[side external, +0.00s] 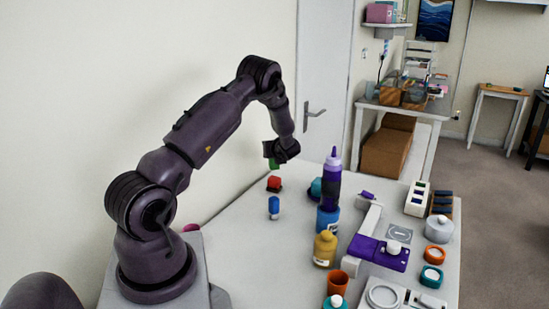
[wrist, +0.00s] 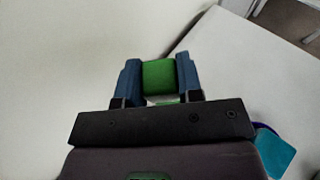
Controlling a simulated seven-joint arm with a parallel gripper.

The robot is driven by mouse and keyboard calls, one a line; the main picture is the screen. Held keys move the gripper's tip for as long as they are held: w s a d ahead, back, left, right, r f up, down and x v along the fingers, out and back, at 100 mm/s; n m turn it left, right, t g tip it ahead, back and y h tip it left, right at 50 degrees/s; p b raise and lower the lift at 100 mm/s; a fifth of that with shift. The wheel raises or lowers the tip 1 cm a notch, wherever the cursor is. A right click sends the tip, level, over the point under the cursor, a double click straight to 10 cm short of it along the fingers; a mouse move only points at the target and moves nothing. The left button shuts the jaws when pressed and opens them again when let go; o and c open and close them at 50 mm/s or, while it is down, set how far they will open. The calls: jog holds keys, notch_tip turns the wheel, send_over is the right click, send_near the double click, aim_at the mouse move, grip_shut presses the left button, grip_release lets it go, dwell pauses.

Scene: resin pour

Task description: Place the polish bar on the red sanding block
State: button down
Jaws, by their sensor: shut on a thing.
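My gripper (wrist: 159,72) is shut on a green block, which looks like the polish bar (wrist: 159,76), held between its two blue fingers in the wrist view. In the side external view, only a small green part of the bar (side external: 273,163) shows beneath my gripper (side external: 274,161). The red sanding block (side external: 274,182), red above with a dark base, lies on the table. The bar is above the block in the picture, with a gap between them. The block does not show in the wrist view.
A blue cylinder (side external: 274,208) stands in front of the red block. A tall purple bottle (side external: 332,185), a teal item (side external: 316,187) and a yellow bottle (side external: 325,249) stand to the right. The white table (side external: 235,240) is clear at front left.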

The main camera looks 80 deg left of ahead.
jog(key=shift+f, duration=1.65)
jog(key=shift+f, duration=0.1)
jog(key=c, duration=0.8)
grip_release()
